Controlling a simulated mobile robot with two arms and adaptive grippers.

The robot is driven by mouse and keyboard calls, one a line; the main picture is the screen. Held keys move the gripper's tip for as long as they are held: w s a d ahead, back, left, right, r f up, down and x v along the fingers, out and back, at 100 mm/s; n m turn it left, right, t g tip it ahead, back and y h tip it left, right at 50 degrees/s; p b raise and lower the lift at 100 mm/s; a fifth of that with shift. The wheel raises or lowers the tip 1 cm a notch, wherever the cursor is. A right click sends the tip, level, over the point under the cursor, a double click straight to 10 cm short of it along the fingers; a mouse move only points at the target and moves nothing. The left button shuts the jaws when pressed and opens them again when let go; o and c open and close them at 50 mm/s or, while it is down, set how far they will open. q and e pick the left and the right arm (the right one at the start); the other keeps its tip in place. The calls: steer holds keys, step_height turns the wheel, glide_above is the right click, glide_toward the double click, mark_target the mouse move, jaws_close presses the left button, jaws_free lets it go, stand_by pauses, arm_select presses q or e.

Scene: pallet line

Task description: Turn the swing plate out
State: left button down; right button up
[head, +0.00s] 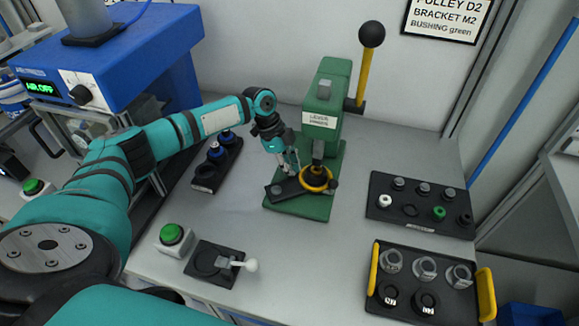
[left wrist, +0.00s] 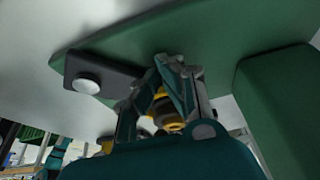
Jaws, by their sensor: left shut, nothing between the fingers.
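The green lever press (head: 322,110) stands on a green base plate at the middle of the table. A dark swing plate (head: 284,187) lies low over that base, with a grey knob at its left end and a yellow ring (head: 316,178) at its right. My left gripper (head: 289,172) is shut and empty, just above and behind the plate, beside the ring. In the left wrist view its fingertips (left wrist: 172,62) are together by the dark plate (left wrist: 110,78) with its pale knob. Whether they touch the plate I cannot tell. My right gripper is not in view.
A black rack (head: 217,165) with blue-topped parts stands left of the press. A bushing tray (head: 420,206) and a yellow-handled tray (head: 424,303) lie at right. A green button (head: 172,234) and a black fixture with a white-knobbed lever (head: 214,263) are in front. The press lever rises behind.

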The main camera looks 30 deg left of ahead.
mark_target(305, 181)
arm_select(q)
steer(key=shift+d+m, duration=0.3)
steer(key=shift+m, duration=0.2)
steer(key=shift+d+m+g+b, duration=0.5)
steer(key=shift+d+m+b, duration=0.05)
steer(key=shift+m, duration=0.15)
steer(key=shift+s+d+m+g, duration=0.25)
steer(key=shift+d+m, duration=0.35)
steer(key=shift+m, duration=0.3)
steer(key=shift+s+d+p, duration=0.3)
steer(key=shift+d+p, duration=0.15)
steer(key=shift+d, duration=0.25)
steer(key=shift+s+d, duration=0.15)
steer(key=shift+d, duration=0.05)
steer(key=shift+a+r, duration=0.15)
steer(key=shift+r, duration=0.15)
steer(key=a, duration=0.4)
steer(key=w+a, duration=0.1)
steer(key=a, duration=0.3)
steer(key=w+a, duration=0.1)
steer(key=a, duration=0.3)
steer(key=shift+r, duration=0.25)
